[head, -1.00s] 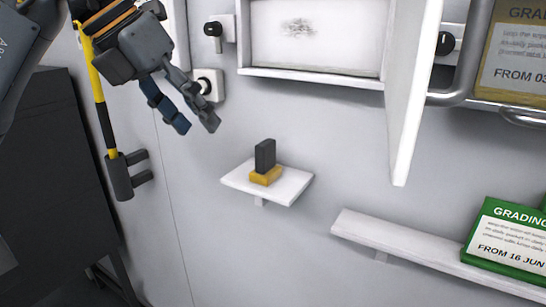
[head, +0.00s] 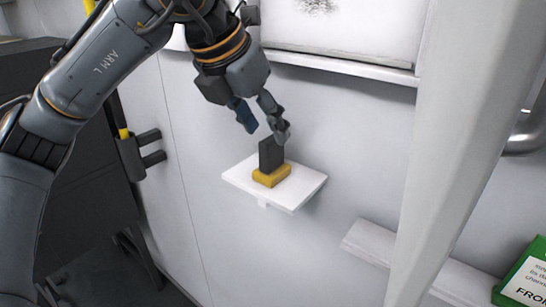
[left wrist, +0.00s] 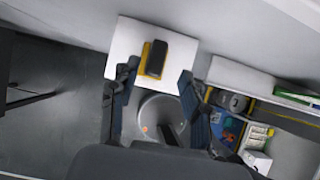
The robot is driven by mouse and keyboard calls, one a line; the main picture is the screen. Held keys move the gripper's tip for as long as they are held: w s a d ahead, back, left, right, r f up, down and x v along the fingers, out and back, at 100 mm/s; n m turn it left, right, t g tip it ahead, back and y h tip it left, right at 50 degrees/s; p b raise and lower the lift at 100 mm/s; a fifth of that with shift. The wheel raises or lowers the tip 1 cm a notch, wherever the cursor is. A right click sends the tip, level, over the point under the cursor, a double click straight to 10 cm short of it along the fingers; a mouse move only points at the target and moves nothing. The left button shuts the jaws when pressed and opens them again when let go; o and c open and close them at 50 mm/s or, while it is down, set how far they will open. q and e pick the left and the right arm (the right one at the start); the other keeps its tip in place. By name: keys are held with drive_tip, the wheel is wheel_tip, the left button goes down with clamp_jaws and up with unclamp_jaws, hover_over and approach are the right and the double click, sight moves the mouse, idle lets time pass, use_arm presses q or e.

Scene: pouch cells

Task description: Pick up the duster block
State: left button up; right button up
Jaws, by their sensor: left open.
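The duster block (head: 271,165) has a dark grey upright part on a yellow base. It stands on a small white wall shelf (head: 302,193). My left gripper (head: 264,133) is open and empty just above the duster block, with its fingers pointing down. In the left wrist view, the duster block (left wrist: 155,58) lies ahead of the two spread fingers (left wrist: 150,82), on the white shelf (left wrist: 125,40). The head view does not show clearly whether a finger touches the block. My right gripper is not in view.
An open white door panel (head: 435,150) stands out at the right. A longer white ledge (head: 368,241) holds a green sign (head: 527,279) at the lower right. A yellow-and-black bar sits in a holder (head: 133,157) on the left. A white framed board (head: 340,63) is above the shelf.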

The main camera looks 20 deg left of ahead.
sight(271, 138)
use_arm(q)
drive_tip(key=shift+w+f+p, duration=0.8)
drive_tip(key=shift+f+p, duration=0.05)
drive_tip(key=shift+p, duration=0.3)
drive_tip(key=shift+p+x, duration=0.3)
drive_tip(key=shift+x, duration=0.85)
drive_tip(key=shift+w+f, duration=0.15)
drive_tip(key=shift+f, duration=0.1)
drive_tip(key=c, duration=0.6)
clamp_jaws()
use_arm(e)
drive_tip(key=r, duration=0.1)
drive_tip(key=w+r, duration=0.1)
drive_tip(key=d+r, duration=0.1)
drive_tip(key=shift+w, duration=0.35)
